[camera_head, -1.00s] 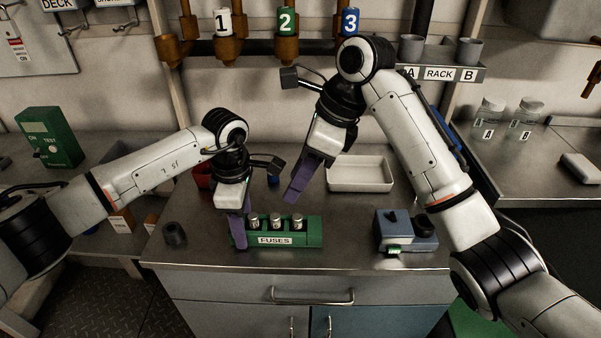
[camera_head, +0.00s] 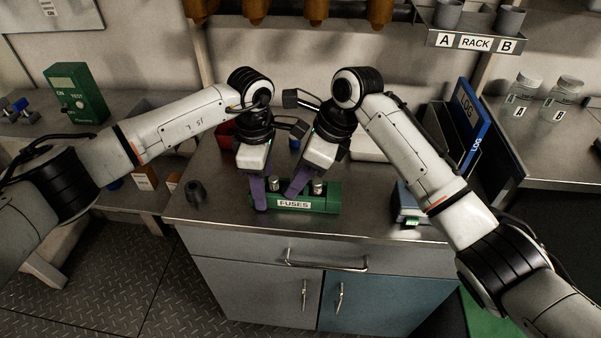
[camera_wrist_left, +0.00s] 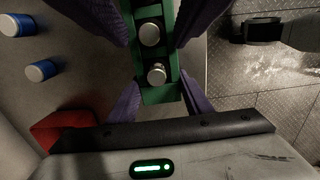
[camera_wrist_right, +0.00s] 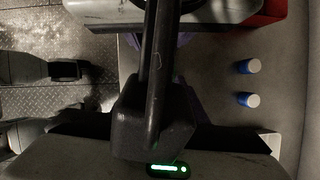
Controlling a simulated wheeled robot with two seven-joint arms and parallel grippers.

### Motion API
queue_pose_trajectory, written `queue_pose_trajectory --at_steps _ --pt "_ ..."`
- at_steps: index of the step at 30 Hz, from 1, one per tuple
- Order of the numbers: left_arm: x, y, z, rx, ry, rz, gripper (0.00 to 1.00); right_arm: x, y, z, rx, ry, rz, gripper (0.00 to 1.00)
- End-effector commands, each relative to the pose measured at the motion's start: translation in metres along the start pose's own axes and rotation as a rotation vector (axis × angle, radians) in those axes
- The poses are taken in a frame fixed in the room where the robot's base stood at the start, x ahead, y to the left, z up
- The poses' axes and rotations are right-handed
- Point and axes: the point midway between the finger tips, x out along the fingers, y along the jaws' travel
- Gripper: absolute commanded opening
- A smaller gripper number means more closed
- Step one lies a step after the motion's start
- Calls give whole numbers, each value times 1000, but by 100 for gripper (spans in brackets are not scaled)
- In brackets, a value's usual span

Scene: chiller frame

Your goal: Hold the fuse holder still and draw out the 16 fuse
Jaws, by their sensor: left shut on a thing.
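The green fuse holder (camera_head: 325,203), labelled FUSES, stands on the steel bench with metal-capped fuses upright in it. My left gripper (camera_head: 258,205) is shut on the holder's left end; its purple fingers flank that end in the left wrist view (camera_wrist_left: 160,103). My right gripper (camera_head: 292,194) is lowered over the holder. Its fingers are apart on either side of the row in the left wrist view. One fuse (camera_head: 319,186) shows right of it; two fuse caps show in the left wrist view (camera_wrist_left: 150,34). The fuse numbers cannot be read.
A blue-grey device (camera_head: 408,203) stands right of the holder and a dark cup (camera_head: 195,193) left of it. Behind are a red bin (camera_head: 226,132), a pale tray (camera_head: 368,148) and blue cylinders (camera_wrist_left: 41,70). The bench's front edge is close to the holder.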

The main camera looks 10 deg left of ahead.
Motion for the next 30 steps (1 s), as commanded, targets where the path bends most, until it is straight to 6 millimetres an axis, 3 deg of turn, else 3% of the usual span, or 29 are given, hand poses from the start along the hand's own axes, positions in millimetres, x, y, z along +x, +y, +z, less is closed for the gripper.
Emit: queue_pose_trajectory --at_steps 1,8,30 --pt "-1 0 0 0 -2 1 20 0 0 0 0 0 0 39" --pt "-1 0 0 0 -2 2 20 0 0 0 0 0 0 0" --pt "-1 0 0 0 -1 1 20 -8 0 4 -1 -2 0 0"
